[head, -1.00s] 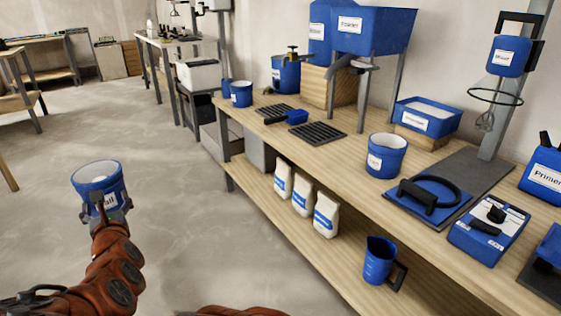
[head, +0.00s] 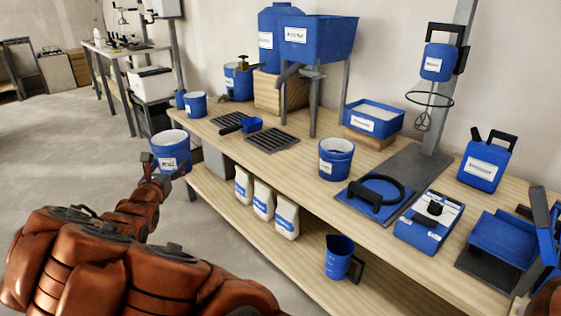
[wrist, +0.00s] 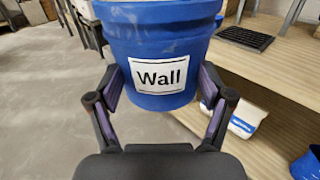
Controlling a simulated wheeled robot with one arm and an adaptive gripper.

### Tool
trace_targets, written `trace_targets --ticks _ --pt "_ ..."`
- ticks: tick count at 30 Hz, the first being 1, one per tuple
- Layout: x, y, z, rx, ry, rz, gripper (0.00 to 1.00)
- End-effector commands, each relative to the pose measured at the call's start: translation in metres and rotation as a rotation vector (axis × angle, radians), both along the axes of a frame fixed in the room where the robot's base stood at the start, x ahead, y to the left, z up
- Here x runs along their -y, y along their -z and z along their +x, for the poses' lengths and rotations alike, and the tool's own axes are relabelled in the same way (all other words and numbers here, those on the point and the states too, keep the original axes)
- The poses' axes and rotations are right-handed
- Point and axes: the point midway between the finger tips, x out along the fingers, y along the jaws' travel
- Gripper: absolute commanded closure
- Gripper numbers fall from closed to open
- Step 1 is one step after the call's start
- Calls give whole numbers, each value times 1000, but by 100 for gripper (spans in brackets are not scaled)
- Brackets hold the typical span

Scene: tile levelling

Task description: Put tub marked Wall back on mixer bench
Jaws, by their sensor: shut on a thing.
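The blue tub marked Wall (wrist: 160,35) is in my gripper (wrist: 160,90), upright, with a finger on each side and its white label facing the wrist camera. In the head view the tub (head: 170,158) is at the left, in front of the bench's left end, and my gripper (head: 168,170) is shut on it. I cannot tell whether the tub touches the bench edge. The mixer bench (head: 290,178) is a long wooden bench running from the left to the front right, with the mixer (head: 437,62) on a stand at its right part.
Another labelled tub (head: 335,160) stands mid-bench, beside a blue pad with a black ring (head: 372,195). Bags (head: 263,198) and a jug (head: 339,257) stand on the lower shelf.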

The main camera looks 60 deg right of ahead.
Motion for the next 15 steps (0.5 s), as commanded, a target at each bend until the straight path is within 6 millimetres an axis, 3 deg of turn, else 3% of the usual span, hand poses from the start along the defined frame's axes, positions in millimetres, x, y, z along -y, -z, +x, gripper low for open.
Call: trace_targets --ticks 1,6,10,15 --pt "23 -3 -9 2 56 1 90" --pt "82 -2 -39 3 221 -1 90" --pt "117 2 -63 0 325 -2 90" --pt "144 6 -83 4 408 -1 90"
